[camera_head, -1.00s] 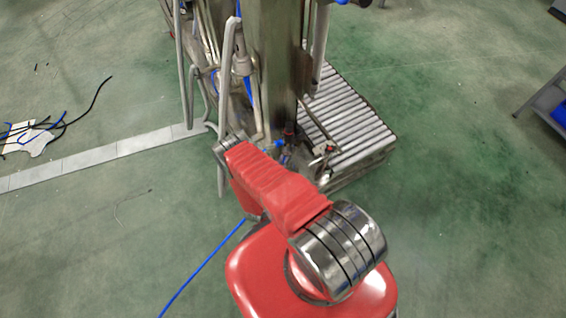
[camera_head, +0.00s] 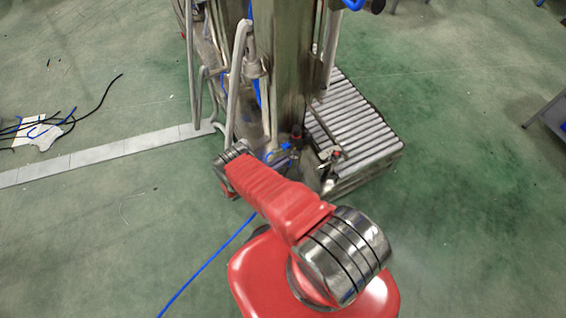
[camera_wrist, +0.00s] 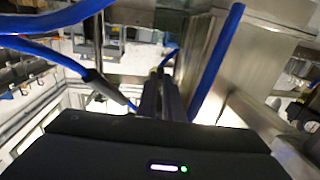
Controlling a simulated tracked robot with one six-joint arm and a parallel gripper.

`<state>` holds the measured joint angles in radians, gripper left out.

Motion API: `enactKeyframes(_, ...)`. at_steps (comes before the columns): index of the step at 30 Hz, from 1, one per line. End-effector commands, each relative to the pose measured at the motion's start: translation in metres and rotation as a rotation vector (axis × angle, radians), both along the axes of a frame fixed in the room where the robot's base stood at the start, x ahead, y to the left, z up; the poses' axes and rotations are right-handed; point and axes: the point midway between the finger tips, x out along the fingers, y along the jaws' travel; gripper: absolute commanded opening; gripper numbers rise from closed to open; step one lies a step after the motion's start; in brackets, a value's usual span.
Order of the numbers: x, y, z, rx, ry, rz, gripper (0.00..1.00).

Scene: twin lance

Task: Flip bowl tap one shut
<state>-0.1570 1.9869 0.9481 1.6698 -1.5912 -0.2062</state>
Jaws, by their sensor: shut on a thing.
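My gripper (camera_wrist: 165,98) shows in the wrist view as dark narrow fingers beyond its black housing. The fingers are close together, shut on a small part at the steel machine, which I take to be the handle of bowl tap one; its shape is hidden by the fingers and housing. In the head view my red arm reaches to the foot of the steel column (camera_head: 290,80). Small dark and blue fittings (camera_head: 297,138) show there beside the wrist. I cannot tell the handle's angle.
A roller conveyor (camera_head: 350,120) stands right of the column. Bent steel pipes (camera_head: 234,85) rise left of it. Blue hoses (camera_wrist: 45,50) cross close to my gripper. A blue line (camera_head: 205,265) lies on the floor. Black cables (camera_head: 75,118) lie at left. Green floor is open at right.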

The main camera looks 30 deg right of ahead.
Motion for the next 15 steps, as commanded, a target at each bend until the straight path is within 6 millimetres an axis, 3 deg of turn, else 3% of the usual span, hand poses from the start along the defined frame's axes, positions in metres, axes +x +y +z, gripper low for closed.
enactKeyframes(15,0.0085,0.0000,-0.0009,0.003,-0.002,-0.118,0.00)
